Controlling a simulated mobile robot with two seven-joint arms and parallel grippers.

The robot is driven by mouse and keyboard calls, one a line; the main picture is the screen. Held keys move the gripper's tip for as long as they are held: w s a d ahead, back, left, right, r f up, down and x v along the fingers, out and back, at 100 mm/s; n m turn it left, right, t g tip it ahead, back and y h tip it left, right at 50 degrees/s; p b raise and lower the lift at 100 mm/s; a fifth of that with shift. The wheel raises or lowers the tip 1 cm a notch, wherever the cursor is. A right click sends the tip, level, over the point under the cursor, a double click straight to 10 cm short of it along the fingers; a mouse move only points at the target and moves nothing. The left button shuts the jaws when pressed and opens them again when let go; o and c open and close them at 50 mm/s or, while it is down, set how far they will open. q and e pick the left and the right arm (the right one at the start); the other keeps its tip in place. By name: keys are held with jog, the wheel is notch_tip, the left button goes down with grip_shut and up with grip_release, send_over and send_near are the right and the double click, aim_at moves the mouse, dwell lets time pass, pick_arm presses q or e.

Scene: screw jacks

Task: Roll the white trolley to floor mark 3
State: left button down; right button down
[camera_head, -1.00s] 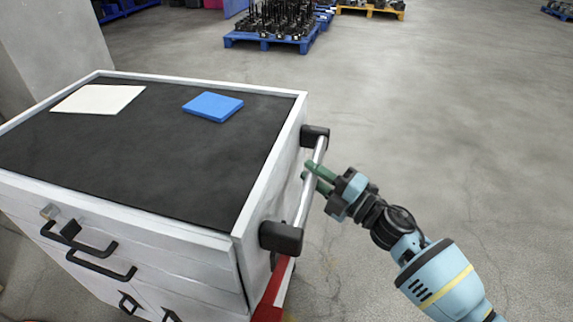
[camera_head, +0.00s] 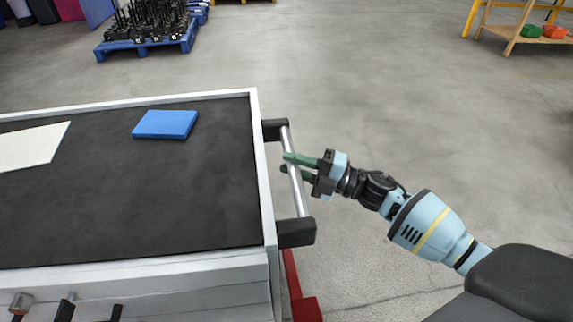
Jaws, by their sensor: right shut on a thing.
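The white trolley (camera_head: 262,200) fills the left of the head view, with a dark top and drawers at the front left. A silver bar handle (camera_head: 297,185) between two black brackets is on its right side. My right gripper (camera_head: 285,164) has its green fingers around the handle bar and is shut on it. My left gripper is out of view. Floor mark 3 does not show.
A blue block (camera_head: 165,124) and a white sheet (camera_head: 32,146) lie on the trolley top. A blue pallet (camera_head: 146,45) with black parts stands behind. A yellow-framed wooden table (camera_head: 537,37) is at the far right. The floor between is clear.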

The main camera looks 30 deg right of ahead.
jog(key=shift+w+r, duration=0.1)
jog(key=shift+r, duration=0.1)
jog(key=c, duration=1.2)
grip_release()
jog(key=shift+f, duration=0.1)
jog(key=shift+s+d+f, duration=0.15)
jog(key=shift+s+d, duration=0.05)
jog(key=shift+d, duration=0.05)
jog(key=v, duration=0.7)
